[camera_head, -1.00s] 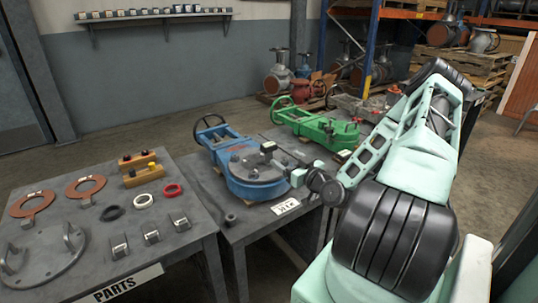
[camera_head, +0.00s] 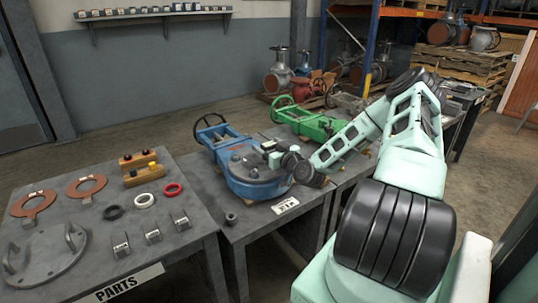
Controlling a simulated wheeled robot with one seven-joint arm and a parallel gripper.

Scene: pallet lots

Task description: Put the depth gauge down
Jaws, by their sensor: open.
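My gripper (camera_head: 267,149) is over the right side of the blue valve (camera_head: 250,187), at its round top. The jaws are open. I cannot make out the depth gauge for certain; a small dark shape at the gripper's tip is too small to name, and the gripper and wrist cover that side of the valve. Small dark fittings (camera_head: 236,157) stand on the valve's top. I cannot tell whether the gripper touches anything there.
A green valve (camera_head: 315,127) lies behind, close to my forearm. The parts table (camera_head: 190,250) at left holds orange rings (camera_head: 86,185), a yellow block (camera_head: 143,175), small rings and grey clips. A white tag (camera_head: 285,206) lies at the middle table's front edge.

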